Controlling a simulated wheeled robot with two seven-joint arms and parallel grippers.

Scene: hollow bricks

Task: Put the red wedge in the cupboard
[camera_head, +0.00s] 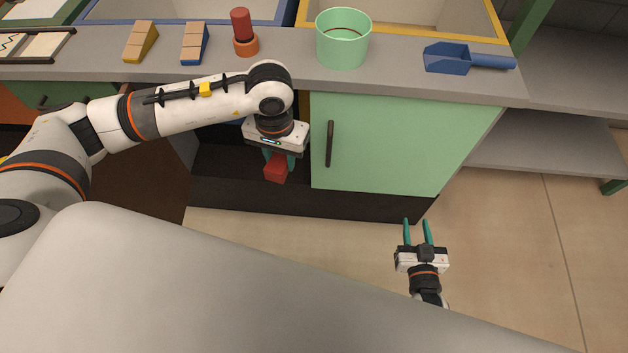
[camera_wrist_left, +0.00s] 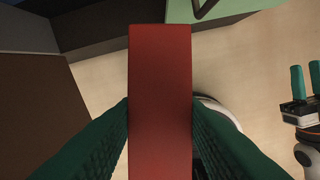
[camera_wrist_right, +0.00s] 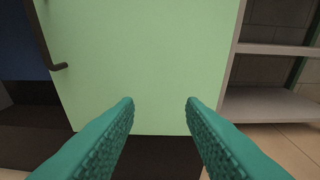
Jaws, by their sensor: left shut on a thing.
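The red wedge (camera_head: 275,171) is between the fingers of my left gripper (camera_head: 278,157), which is shut on it. In the left wrist view the wedge (camera_wrist_left: 160,100) fills the middle, with a green finger on each side. The gripper holds it in front of the cupboard's dark open part (camera_head: 228,165), left of the green door; whether it is past the front edge is hard to tell. The green cupboard door (camera_head: 400,142) with a dark handle (camera_head: 329,144) also shows in the right wrist view (camera_wrist_right: 145,65). My right gripper (camera_head: 416,222) is open and empty in front of the cupboard.
On the grey counter (camera_head: 290,68) stand a mint bucket (camera_head: 343,45), a blue scoop (camera_head: 447,57), a red cylinder on an orange base (camera_head: 245,46) and two wedge-shaped blocks (camera_head: 141,42). Grey shelves (camera_head: 545,141) stand at the right. The floor (camera_head: 500,245) at lower right is clear.

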